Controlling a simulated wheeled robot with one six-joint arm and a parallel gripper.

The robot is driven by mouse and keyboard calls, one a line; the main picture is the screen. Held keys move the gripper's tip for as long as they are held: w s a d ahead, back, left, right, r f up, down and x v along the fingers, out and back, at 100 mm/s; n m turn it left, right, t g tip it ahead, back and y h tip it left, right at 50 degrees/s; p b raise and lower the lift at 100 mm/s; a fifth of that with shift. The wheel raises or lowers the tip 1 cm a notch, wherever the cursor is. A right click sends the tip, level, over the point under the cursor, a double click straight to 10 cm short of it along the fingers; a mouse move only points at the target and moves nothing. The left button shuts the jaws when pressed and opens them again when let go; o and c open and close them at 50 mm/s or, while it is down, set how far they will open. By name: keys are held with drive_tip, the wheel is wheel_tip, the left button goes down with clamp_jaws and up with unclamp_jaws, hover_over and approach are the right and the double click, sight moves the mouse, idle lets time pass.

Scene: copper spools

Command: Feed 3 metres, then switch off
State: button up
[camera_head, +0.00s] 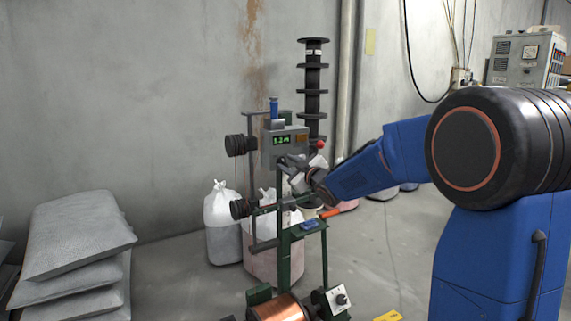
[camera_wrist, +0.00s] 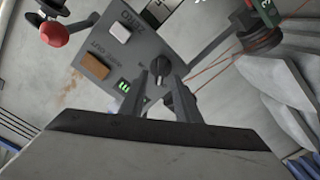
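The grey control box (camera_head: 268,152) stands on a green frame, with a green display (camera_head: 282,140) that appears to read 1.2 m. In the wrist view its panel (camera_wrist: 105,55) carries a white button (camera_wrist: 120,31) near the word ZERO, a brownish-orange button (camera_wrist: 93,67), the green display (camera_wrist: 124,87) and a black rotary knob (camera_wrist: 158,68). A red mushroom button (camera_wrist: 53,34) sits at the side. My gripper (camera_wrist: 162,80) has one finger on each side of the knob. Whether the fingers press on it I cannot tell.
A copper spool (camera_head: 278,309) sits low on the frame, near a small box with a dial (camera_head: 339,300). Guide rollers (camera_head: 240,145) stick out left. White sacks (camera_head: 222,208) stand behind; grey sacks (camera_head: 75,235) are stacked left. A tall spool rack (camera_head: 313,90) stands by the wall.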

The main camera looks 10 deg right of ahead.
drive_tip(key=v, duration=1.5)
drive_tip(key=shift+s, duration=0.1)
drive_tip(key=s+d+f+m+g+h, duration=0.3)
drive_tip(key=s+f+m+h, duration=0.1)
drive_tip(key=s, duration=0.4)
drive_tip(key=s+d+f+m+g+h, duration=0.2)
drive_tip(key=s+d+f+m+h, duration=0.15)
drive_tip(key=s, duration=0.45)
drive_tip(key=s+a+f+m+g, duration=0.1)
drive_tip(key=s+f+g, duration=0.1)
drive_tip(key=s, duration=0.6)
drive_tip(key=s+a+f+m+g+y, duration=0.1)
drive_tip(key=s+a+f+g, duration=0.1)
drive_tip(key=s+f, duration=0.3)
drive_tip(key=s+a+f+m+g+y, duration=0.1)
drive_tip(key=s+f+g, duration=0.2)
drive_tip(key=s, duration=0.7)
drive_tip(key=shift+s+a+f, duration=0.2)
drive_tip(key=shift+s+a, duration=0.1)
drive_tip(key=shift+s, duration=0.1)
